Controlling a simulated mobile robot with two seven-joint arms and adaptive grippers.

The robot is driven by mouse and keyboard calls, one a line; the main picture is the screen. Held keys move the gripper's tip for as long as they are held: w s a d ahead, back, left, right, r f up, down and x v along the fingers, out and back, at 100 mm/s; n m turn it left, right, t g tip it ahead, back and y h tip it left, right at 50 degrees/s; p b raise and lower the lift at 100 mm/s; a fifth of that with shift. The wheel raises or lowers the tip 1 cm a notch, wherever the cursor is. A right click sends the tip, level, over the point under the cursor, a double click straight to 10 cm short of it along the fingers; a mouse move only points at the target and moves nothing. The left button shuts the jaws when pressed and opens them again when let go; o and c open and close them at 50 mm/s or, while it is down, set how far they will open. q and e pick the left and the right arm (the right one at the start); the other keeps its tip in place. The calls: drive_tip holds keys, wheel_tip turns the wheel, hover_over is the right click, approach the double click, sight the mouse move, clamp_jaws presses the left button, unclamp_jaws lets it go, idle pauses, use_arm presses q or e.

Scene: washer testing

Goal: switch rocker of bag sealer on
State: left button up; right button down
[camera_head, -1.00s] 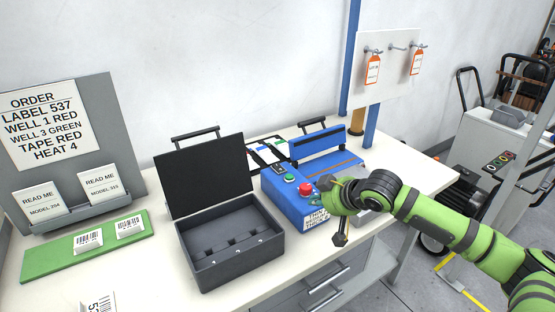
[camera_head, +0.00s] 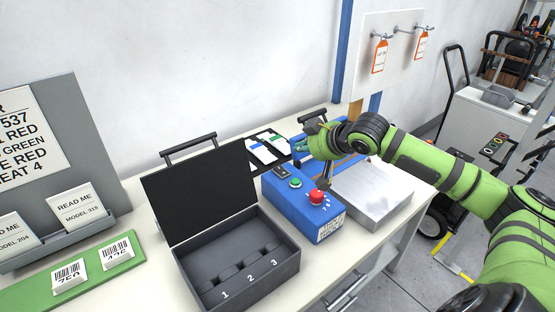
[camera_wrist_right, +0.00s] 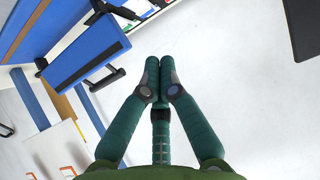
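The blue bag sealer (camera_head: 303,209) stands on the bench right of the open black case. Its top carries a green button (camera_head: 295,182), a red knob (camera_head: 316,197) and, at the back left corner, a small dark part (camera_head: 281,171) that looks like the rocker; its position is too small to tell. The sealer's blue bar shows in the right wrist view (camera_wrist_right: 85,57). My right gripper (camera_head: 300,146) hovers over the back of the sealer, behind the rocker, pointing left. In the right wrist view its green fingers (camera_wrist_right: 158,67) are together and empty. My left gripper is out of view.
The open black case (camera_head: 237,265) has wells numbered 1, 2 and 3. A grey metal block (camera_head: 371,196) sits right of the sealer. Coloured strips (camera_head: 267,146) lie behind it. Orange tags (camera_head: 379,56) hang on a white panel behind my right arm.

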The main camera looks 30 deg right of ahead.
drive_tip(key=p, duration=0.2)
hover_over(280, 171)
drive_tip(key=s, duration=0.1)
wheel_tip(280, 171, down, 5)
drive_tip(key=shift+d+f, duration=0.15)
drive_tip(key=f, duration=0.1)
drive_tip(key=w+f, duration=0.1)
drive_tip(key=f, duration=0.1)
drive_tip(key=shift+f+p, duration=0.25)
drive_tip(key=shift+p, duration=0.15)
drive_tip(key=shift+f, duration=0.6)
